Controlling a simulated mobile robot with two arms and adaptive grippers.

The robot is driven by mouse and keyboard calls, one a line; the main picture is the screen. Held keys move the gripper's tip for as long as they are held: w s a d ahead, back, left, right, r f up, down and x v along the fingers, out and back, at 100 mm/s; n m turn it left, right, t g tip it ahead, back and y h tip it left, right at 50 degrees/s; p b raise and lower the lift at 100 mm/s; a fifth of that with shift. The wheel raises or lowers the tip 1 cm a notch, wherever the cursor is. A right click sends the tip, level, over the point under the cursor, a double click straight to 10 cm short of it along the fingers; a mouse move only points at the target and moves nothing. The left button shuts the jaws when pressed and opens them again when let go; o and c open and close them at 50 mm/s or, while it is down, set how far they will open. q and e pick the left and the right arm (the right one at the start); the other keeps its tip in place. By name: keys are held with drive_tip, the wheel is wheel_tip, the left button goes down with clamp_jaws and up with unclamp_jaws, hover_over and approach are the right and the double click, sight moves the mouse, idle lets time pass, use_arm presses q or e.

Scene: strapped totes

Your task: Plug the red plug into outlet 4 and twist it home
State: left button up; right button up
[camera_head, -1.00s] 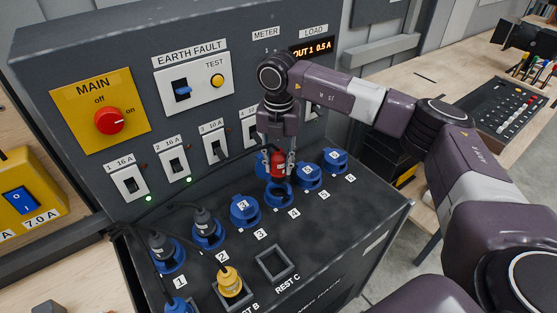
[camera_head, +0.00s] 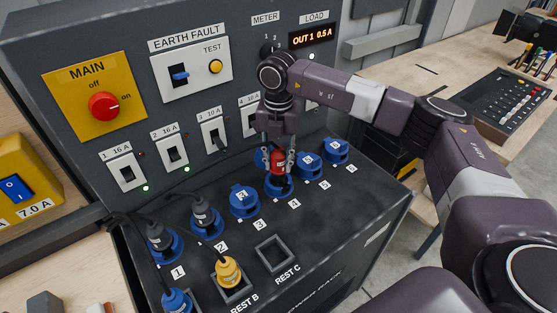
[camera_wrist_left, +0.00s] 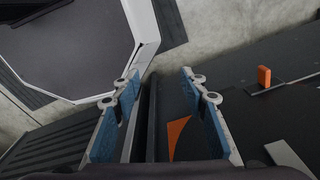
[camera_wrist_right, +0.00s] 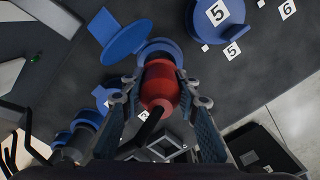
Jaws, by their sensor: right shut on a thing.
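The red plug (camera_head: 278,161) is upright in my right gripper (camera_head: 277,163), whose fingers are shut on its sides. It stands at outlet 4 (camera_head: 279,188), a blue socket on the sloping deck. In the right wrist view the plug (camera_wrist_right: 161,84) has its far end at the blue socket ring (camera_wrist_right: 158,46), with the blue lid (camera_wrist_right: 124,40) swung open beside it. How deep it sits cannot be told. A dark cable trails from the plug. My left gripper (camera_wrist_left: 160,95) is open and empty, seen only in its wrist view.
Outlets 3 (camera_head: 244,202), 5 (camera_head: 309,166) and 6 (camera_head: 337,151) are lidded neighbours. Black plugs sit in outlets 1 (camera_head: 161,240) and 2 (camera_head: 203,214). A yellow plug (camera_head: 228,271) stands in REST B; REST C (camera_head: 275,252) is empty. The breaker panel rises close behind.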

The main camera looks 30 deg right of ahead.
drive_tip(key=shift+f+b, duration=1.3)
drive_tip(key=shift+f, duration=0.65)
idle(0.6)
drive_tip(key=shift+m, duration=1.4)
drive_tip(key=shift+p, duration=0.3)
drive_tip(key=m, duration=0.2)
drive_tip(key=shift+m+p, duration=0.3)
clamp_jaws()
drive_tip(key=shift+a+r+m+p, duration=0.1)
drive_tip(key=shift+m+p, duration=0.25)
drive_tip(key=shift+m, duration=1.25)
